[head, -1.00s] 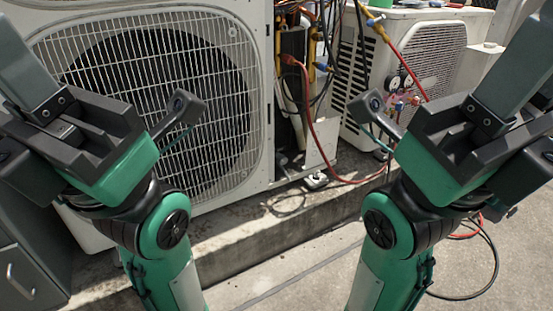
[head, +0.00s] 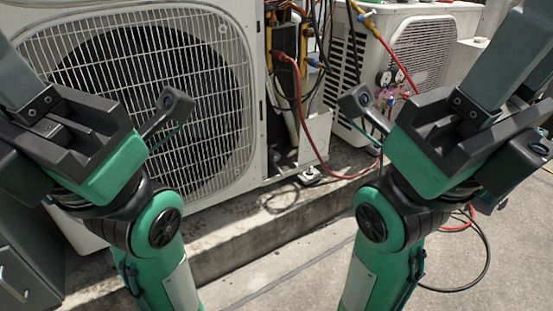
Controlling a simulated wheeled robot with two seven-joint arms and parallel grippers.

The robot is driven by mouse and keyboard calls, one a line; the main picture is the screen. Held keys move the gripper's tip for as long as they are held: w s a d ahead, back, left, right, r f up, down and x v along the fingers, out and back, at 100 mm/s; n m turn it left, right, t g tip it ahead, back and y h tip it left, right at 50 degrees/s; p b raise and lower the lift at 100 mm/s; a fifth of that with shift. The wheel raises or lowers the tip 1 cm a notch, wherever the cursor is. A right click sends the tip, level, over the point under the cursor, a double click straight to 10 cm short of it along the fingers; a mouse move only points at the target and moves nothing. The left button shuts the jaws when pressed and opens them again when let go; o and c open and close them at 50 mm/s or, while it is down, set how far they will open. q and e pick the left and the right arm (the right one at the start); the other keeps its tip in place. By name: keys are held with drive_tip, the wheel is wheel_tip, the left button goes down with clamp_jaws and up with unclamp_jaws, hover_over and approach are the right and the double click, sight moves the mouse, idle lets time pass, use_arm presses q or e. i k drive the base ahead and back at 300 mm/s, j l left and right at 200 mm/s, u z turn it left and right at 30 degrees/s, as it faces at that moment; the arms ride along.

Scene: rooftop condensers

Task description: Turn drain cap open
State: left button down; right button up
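I cannot make out a drain cap in the head view. My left gripper (head: 35,110) is at the upper left, raised in front of the large condenser's (head: 255,90) fan grille. My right gripper (head: 478,115) is at the upper right, raised in front of the second condenser (head: 425,45). Nothing held shows in either gripper. Both are apart from the condensers as far as I can see.
Copper pipes and coloured hoses (head: 318,140) hang in the open side of the large condenser. Gauges (head: 384,78) hang by the second condenser. A concrete ledge (head: 235,235) runs below. A hose coil (head: 484,265) lies on the floor at right. A grey cabinet (head: 25,270) stands at lower left.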

sight(275, 157)
drive_tip(key=i+l+z, duration=0.65)
drive_tip(key=l, duration=0.15)
